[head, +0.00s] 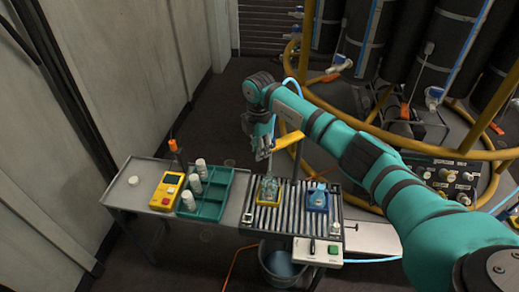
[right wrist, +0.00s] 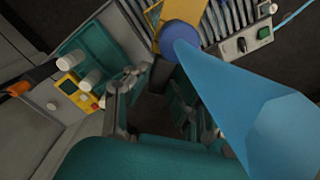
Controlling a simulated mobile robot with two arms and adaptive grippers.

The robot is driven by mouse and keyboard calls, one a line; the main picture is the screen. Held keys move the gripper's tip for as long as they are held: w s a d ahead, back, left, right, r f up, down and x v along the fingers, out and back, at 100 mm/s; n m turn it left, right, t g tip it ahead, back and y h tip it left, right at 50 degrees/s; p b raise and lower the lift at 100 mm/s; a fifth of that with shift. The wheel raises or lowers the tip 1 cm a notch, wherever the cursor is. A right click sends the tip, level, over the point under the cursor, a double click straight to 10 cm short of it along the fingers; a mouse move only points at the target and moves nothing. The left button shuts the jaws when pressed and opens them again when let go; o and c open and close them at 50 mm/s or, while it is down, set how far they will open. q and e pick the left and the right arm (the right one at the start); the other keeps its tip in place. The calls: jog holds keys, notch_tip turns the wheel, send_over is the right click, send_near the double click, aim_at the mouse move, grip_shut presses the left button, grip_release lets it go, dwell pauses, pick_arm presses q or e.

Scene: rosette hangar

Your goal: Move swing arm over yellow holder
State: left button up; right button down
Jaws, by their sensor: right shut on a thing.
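My right gripper (head: 264,152) is shut on the end of the swing arm (head: 287,141), a yellow bar above the roller bed. In the right wrist view, part of the yellow bar (right wrist: 153,14) shows at the top, close to a round blue end piece and my gripper (right wrist: 152,98). The grip itself is partly hidden. The yellow holder (head: 257,201) stands on the left part of the rollers, with clear vessels in it. The gripper is above and slightly left of this holder, apart from it. My left gripper is not in view.
A blue holder (head: 317,208) stands on the rollers (head: 292,222) to the right. Left of the rollers are a teal rack (head: 212,212) with white bottles and a yellow meter (head: 167,192). A bucket (head: 280,264) stands below. Yellow rails (head: 400,140) curve behind my arm.

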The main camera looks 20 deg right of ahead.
jog(key=c, duration=1.2)
grip_release()
jog(key=shift+o, duration=0.2)
notch_tip(320, 180, up, 12)
